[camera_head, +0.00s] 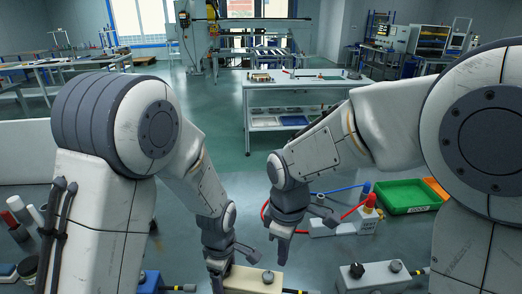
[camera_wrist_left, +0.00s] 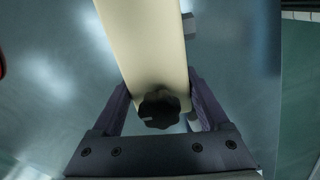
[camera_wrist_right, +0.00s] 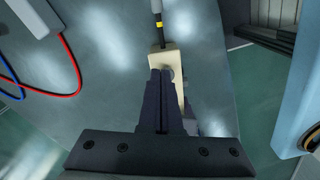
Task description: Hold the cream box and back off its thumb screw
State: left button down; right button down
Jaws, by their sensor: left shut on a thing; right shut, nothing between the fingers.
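The cream box (camera_head: 240,284) lies on the bench at the bottom of the head view. My left gripper (camera_head: 230,268) is shut across it; in the left wrist view its fingers (camera_wrist_left: 160,100) flank the cream body (camera_wrist_left: 147,45), with a black knob (camera_wrist_left: 159,108) between them. A small grey round screw (camera_head: 268,276) stands at the box's right end, near its cable. My right gripper (camera_head: 283,250) is shut and empty above that end. In the right wrist view its fingertips (camera_wrist_right: 160,75) partly cover the box (camera_wrist_right: 173,58) and the grey screw (camera_wrist_right: 170,73).
A grey box (camera_head: 375,278) with a black knob stands to the right, a blue box (camera_head: 150,283) to the left. A white test unit (camera_head: 350,225) with red and blue leads and a green tray (camera_head: 408,196) lie behind. A cable (camera_wrist_right: 157,20) leaves the cream box.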

aim_at(278, 280)
jog(key=shift+r, duration=0.1)
jog(key=shift+s+a+f, duration=0.25)
jog(key=shift+s+f, duration=0.1)
jog(key=shift+f, duration=0.65)
jog(key=shift+s+a+f, duration=0.2)
jog(key=shift+s+f, duration=0.2)
jog(key=shift+f, duration=0.65)
jog(key=shift+s+a+f, duration=0.25)
jog(key=shift+s+f, duration=0.1)
jog(key=shift+f, duration=0.65)
jog(key=shift+w+a, duration=0.15)
jog(key=shift+w, duration=0.05)
jog(key=shift+w+d, duration=0.3)
jog(key=shift+w, duration=0.25)
jog(key=shift+w+d, duration=0.1)
jog(key=shift+w, duration=0.2)
jog(key=shift+d, duration=0.1)
